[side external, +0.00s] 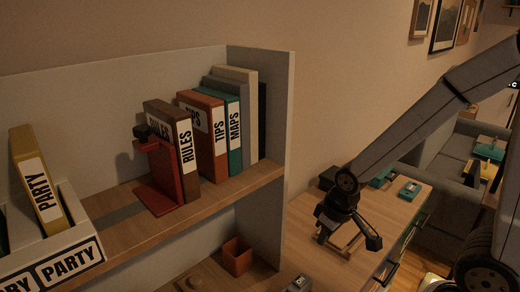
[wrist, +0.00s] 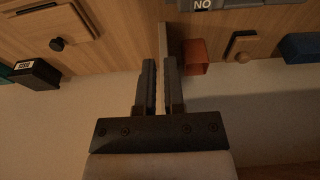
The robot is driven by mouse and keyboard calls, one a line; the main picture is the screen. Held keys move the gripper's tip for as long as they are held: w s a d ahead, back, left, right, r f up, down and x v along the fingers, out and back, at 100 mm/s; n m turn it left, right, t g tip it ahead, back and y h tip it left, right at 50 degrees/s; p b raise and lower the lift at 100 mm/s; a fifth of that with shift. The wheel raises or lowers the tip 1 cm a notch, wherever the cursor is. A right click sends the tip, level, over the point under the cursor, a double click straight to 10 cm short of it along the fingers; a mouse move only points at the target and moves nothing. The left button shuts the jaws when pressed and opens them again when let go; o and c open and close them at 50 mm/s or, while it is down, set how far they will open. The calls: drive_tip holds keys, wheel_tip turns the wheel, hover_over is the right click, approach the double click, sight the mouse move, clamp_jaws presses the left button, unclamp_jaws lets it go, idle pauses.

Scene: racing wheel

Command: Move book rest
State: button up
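The book rest is most likely the red upright holder (side external: 158,182) with a black knob on top, standing on the wooden shelf (side external: 110,228) against the left of the book row. The row has a brown RULES book (side external: 184,158), an orange TIPS book (side external: 205,148) and a teal MAPS book (side external: 235,135). My gripper (side external: 345,238) is right of the shelf unit, over the desk, well away from the book rest. In the wrist view its two dark fingers (wrist: 160,85) are slightly apart, with no object seen held. The book rest is not seen there.
The shelf's side panel (side external: 270,210) stands between the books and my gripper. An orange pot (side external: 238,257) is below the shelf. The wooden desk (side external: 385,205) holds small items.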

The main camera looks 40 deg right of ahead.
drive_tip(key=shift+g, duration=0.7)
drive_tip(key=w+d+f, duration=0.1)
drive_tip(key=d, duration=0.3)
drive_tip(key=w+d+f, duration=0.1)
drive_tip(key=w+d, duration=0.1)
drive_tip(key=d, duration=0.2)
drive_tip(key=w+d+f, duration=0.1)
drive_tip(key=w+d, duration=0.1)
drive_tip(key=d, duration=0.3)
drive_tip(key=shift+d+f, duration=0.1)
clamp_jaws()
drive_tip(key=g, duration=0.1)
approach(343, 229)
drive_tip(key=s+r, duration=0.3)
drive_tip(key=s, duration=0.1)
drive_tip(key=shift+f, duration=0.15)
drive_tip(key=shift+f, duration=0.1)
wheel_tip(343, 229, down, 9)
drive_tip(key=shift+f, duration=0.25)
drive_tip(key=shift+w+f, duration=0.2)
drive_tip(key=shift+w, duration=1.9)
drive_tip(key=shift+w+r, duration=0.1)
drive_tip(key=shift+w, duration=8.3)
